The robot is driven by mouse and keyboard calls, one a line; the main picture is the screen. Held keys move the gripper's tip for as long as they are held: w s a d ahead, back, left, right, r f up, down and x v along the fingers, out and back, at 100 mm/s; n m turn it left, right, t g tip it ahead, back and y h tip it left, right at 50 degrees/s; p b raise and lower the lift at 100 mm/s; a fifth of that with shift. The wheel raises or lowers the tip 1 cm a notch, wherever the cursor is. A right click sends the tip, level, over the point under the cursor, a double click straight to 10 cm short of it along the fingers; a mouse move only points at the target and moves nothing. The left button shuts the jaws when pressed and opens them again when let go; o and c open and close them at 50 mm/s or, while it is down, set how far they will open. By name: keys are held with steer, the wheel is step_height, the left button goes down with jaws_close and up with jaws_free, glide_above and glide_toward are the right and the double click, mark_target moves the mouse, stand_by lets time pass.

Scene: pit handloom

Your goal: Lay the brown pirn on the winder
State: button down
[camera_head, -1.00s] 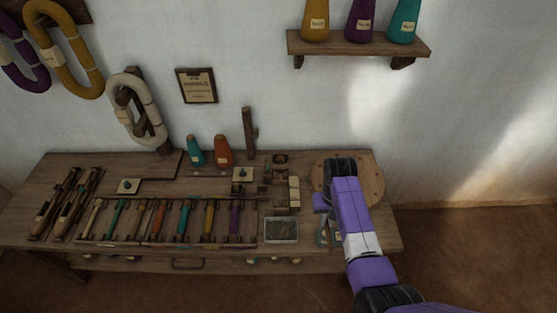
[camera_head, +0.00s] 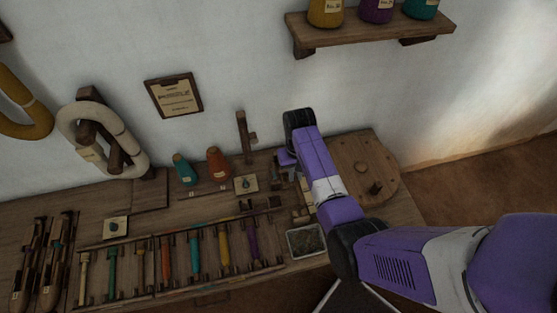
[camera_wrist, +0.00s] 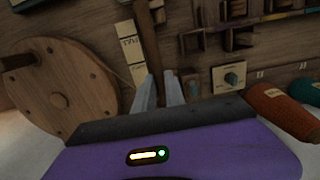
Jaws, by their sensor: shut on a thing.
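In the wrist view my gripper (camera_wrist: 160,90) is shut on the brown pirn (camera_wrist: 169,45), a slim brown rod that runs up the picture from between the fingers. Its lower end is hidden by the fingers and wrist. A round wooden wheel (camera_wrist: 78,72) with a knob stands to the left, apart from the fingers; it looks like part of the winder. Small wooden supports (camera_wrist: 192,42) are just right of the pirn. In the head view the wheel (camera_head: 352,160) is right of my wrist, and the fingers and pirn are mostly hidden by my arm.
A rack of coloured pirns (camera_head: 195,253) lies left of my arm. A grey-topped tray (camera_head: 306,240) is near the bench's front edge. Orange (camera_head: 217,164) and teal (camera_head: 184,170) cones stand at the back. A wooden post (camera_head: 244,138) rises near my wrist.

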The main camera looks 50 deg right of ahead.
steer(key=shift+w+f, duration=0.1)
steer(key=shift+w, duration=0.25)
steer(key=shift+f+b, duration=3.6)
steer(key=shift+f, duration=0.55)
steer(key=c, duration=1)
jaws_free()
step_height(320, 180, up, 8)
steer(key=p, duration=0.7)
